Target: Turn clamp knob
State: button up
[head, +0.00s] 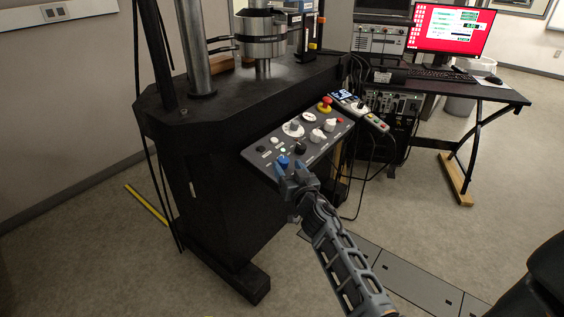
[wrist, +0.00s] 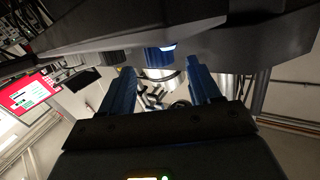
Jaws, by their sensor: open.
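The grey control panel (head: 262,161) slopes from the front of the black machine frame. A blue knob (head: 283,161) sits at its near corner, and it also shows in the wrist view (wrist: 158,57). I cannot read a label, so I cannot tell if this is the clamp knob. My gripper (head: 292,171) is at this corner, close to the blue knob. In the wrist view its two blue fingers (wrist: 162,82) are apart with nothing held, and the blue knob shows beyond the gap between them. Contact cannot be told.
Other panel controls stand close by: a black knob (head: 300,147), white knobs (head: 317,135), a white dial (head: 293,128) and a red button (head: 325,103). A handheld controller (head: 360,110) lies beside the panel. A desk (head: 490,92) with a monitor (head: 449,28) stands right. Floor in front is mostly clear.

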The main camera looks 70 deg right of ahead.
aim_at(285, 162)
jog(key=shift+x, duration=2.35)
jog(key=c, duration=0.9)
jog(key=shift+c, duration=0.2)
